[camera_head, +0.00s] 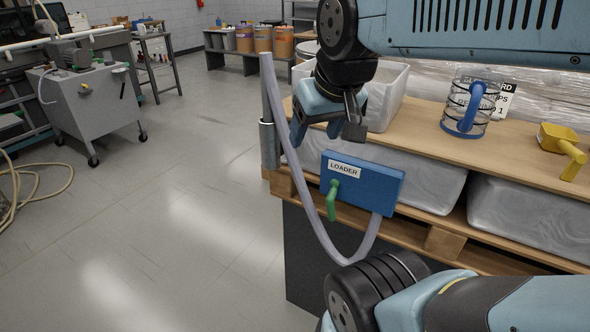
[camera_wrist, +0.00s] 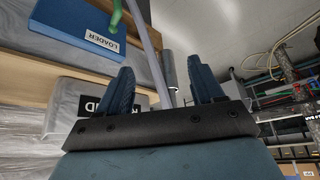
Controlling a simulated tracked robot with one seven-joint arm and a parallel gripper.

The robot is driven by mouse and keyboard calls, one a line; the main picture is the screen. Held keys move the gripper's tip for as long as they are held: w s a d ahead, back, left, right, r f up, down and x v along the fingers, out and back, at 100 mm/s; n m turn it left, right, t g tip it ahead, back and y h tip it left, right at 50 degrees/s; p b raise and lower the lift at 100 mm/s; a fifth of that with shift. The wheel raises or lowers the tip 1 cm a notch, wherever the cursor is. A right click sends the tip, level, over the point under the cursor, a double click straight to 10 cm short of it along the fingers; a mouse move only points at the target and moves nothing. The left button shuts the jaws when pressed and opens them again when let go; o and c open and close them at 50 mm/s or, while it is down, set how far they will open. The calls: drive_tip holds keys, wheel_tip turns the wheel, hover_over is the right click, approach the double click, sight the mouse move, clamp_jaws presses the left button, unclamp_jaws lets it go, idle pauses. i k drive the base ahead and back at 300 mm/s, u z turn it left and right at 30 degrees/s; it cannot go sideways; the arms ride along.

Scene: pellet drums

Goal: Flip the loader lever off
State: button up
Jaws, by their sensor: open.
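The loader box (camera_head: 372,186) is a blue box with a white LOADER label, fixed at the front edge of the pallet stack in the head view. Its green lever (camera_head: 332,200) hangs downward from the box's left side. My gripper (camera_head: 322,132) is open and empty, above and a little left of the box, apart from the lever. In the wrist view the loader box (camera_wrist: 75,32) is at the upper left, with part of the green lever (camera_wrist: 116,12) at the top edge. My open fingers (camera_wrist: 165,90) show at the bottom middle.
A grey hose (camera_head: 312,205) loops from a metal pipe (camera_head: 268,140) to under the box.

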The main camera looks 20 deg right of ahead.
sight(334, 183)
drive_tip(key=z, duration=1.3)
drive_tip(key=k, duration=0.75)
drive_tip(key=u, duration=0.7)
drive_tip(key=i, duration=0.5)
